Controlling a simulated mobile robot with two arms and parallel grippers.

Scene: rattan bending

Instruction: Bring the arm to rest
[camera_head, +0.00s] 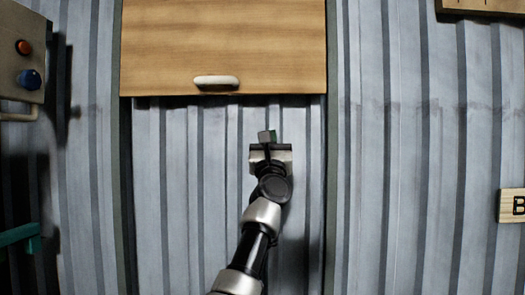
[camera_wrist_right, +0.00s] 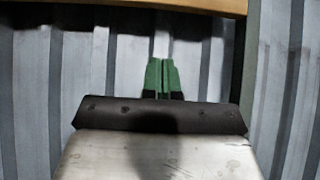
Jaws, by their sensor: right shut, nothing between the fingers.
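My right arm reaches up from the bottom centre of the head view. Its gripper (camera_head: 268,136) is in front of the corrugated metal wall, below the wooden panel. In the right wrist view the two green fingertips (camera_wrist_right: 162,75) are side by side, shut with nothing between them. The gripper appears apart from the panel's lower edge. My left gripper is in neither view.
A wooden panel (camera_head: 222,45) with a white handle (camera_head: 216,80) hangs above, between dark upright rails. A box with red and blue buttons (camera_head: 22,50) is at the upper left. A wooden sign with a letter B (camera_head: 511,206) is at the right.

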